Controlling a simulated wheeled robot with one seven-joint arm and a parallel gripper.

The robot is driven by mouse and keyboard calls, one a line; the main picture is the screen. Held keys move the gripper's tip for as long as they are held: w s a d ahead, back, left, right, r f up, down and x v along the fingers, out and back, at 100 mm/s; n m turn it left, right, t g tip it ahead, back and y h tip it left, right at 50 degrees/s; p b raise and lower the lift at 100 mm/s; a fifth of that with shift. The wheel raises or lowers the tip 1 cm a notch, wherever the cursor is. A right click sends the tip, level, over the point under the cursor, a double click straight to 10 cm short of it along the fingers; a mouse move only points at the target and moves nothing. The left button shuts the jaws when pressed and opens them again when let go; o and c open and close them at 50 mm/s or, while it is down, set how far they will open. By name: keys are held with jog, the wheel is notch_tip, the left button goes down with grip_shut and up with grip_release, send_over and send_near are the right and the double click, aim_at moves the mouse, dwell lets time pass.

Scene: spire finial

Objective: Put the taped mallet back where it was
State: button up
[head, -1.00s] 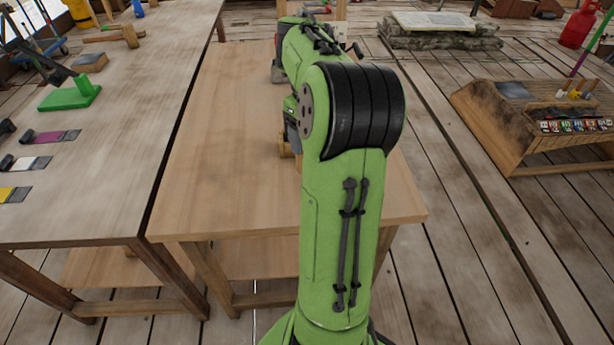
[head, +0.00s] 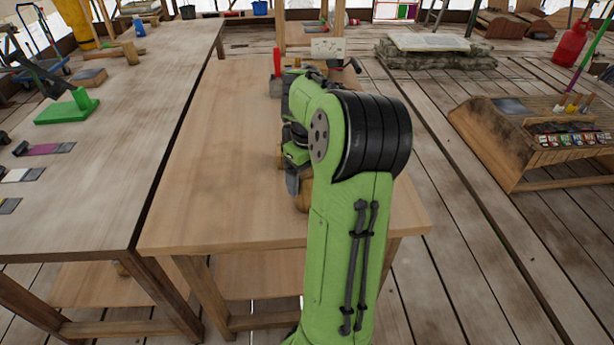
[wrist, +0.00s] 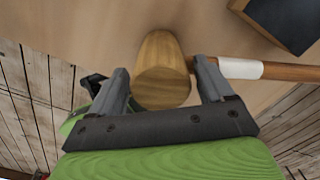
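The mallet has a pale wooden barrel head (wrist: 160,75), seen in the wrist view between my two fingers. Its brown handle carries a band of white tape (wrist: 241,68) and runs off to the right, partly behind the right finger. My gripper (wrist: 162,65) looks open, with one finger on each side of the head and narrow gaps beside it. The head view shows my gripper (head: 293,178) low over the middle bench (head: 225,170), with the mallet head (head: 303,195) partly hidden behind my arm. I cannot tell whether the mallet touches the bench.
A dark-topped wooden block (wrist: 285,22) lies near the handle. On the left bench (head: 110,160) are a green stand (head: 67,108), another wooden mallet (head: 130,52) and several scraper-like tools. A paint box (head: 540,140) stands on the floor at right. The bench's left part is clear.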

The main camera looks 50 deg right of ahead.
jog(key=shift+o, duration=0.3)
notch_tip(320, 180, up, 12)
jog(key=r+p, duration=0.1)
jog(key=p, duration=0.4)
jog(key=a+r+n+t+h, duration=0.1)
jog(key=a+r+n+h, duration=0.15)
jog(key=a+n, duration=1.35)
jog(key=s+a+f+n+t+y, duration=0.15)
jog(key=s+a+n, duration=0.25)
jog(key=a+n, duration=0.5)
jog(key=s+a+f+n+t+y, duration=0.1)
jog(key=s+a+f+n+t, duration=0.3)
jog(key=n, duration=1)
notch_tip(320, 180, up, 11)
jog(key=a+g+p, duration=0.1)
jog(key=p, duration=0.8)
jog(key=shift+s+a+m, duration=0.3)
jog(key=shift+s+a, duration=0.05)
jog(key=shift+s, duration=0.05)
